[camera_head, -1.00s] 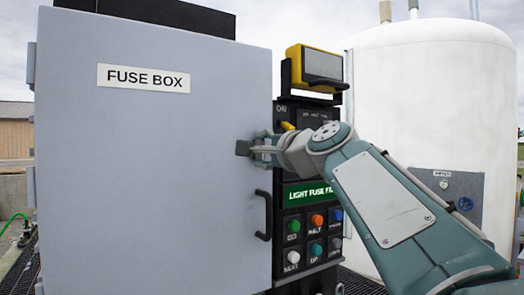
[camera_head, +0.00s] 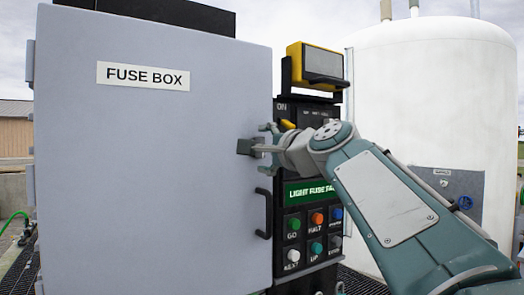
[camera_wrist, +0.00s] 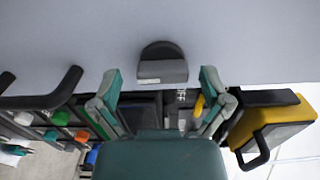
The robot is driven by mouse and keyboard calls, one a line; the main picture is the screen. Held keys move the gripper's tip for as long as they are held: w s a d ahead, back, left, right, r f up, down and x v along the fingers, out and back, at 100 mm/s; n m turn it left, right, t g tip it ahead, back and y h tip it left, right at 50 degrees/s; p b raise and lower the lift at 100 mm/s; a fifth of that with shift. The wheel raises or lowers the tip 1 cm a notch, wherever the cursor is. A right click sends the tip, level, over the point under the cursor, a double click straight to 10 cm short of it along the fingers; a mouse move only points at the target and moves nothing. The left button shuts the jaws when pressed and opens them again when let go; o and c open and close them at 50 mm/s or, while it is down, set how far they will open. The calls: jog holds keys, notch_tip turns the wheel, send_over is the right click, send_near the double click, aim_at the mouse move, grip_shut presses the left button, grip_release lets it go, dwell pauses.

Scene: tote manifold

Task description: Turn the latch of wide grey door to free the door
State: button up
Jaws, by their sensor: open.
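The wide grey door (camera_head: 150,190) carries a "FUSE BOX" label and fills the left half of the head view; it looks shut. Its latch (camera_head: 244,147) is a small dark grey knob near the door's right edge. In the wrist view the latch (camera_wrist: 162,64) shows a rounded base and a flat bar. My gripper (camera_head: 264,138) is at the latch, coming from the right. In the wrist view my gripper (camera_wrist: 155,80) is open, with one finger on each side of the latch and gaps between. Contact is not visible.
A black door handle (camera_head: 264,213) sits below the latch. Behind my gripper is a black panel with coloured buttons (camera_head: 316,219) and a yellow-framed device (camera_head: 315,67) above. A white tank (camera_head: 430,95) stands at right.

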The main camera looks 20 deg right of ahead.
jog(key=v, duration=1.1)
jog(key=shift+s, duration=0.3)
jog(key=s+a+f+n+g+h, duration=0.1)
jog(key=s+a+f+n+g, duration=0.1)
jog(key=f, duration=0.6)
jog(key=s+a+f+n+g+h, duration=0.1)
jog(key=s+f+n+g, duration=0.15)
jog(key=f, duration=0.65)
jog(key=s+a+f+n+g, duration=0.2)
jog(key=f+n+g, duration=0.1)
jog(key=f, duration=0.5)
jog(key=s+f+n+g+h, duration=0.1)
jog(key=s+f+n+g, duration=0.1)
jog(key=s+f, duration=0.3)
jog(key=s+d+f+n+g+h, duration=0.1)
jog(key=s+f+n, duration=0.4)
jog(key=f, duration=0.8)
jog(key=shift+d+f+g+h, duration=0.15)
jog(key=shift+d+g+h, duration=0.1)
jog(key=shift+g+h, duration=0.45)
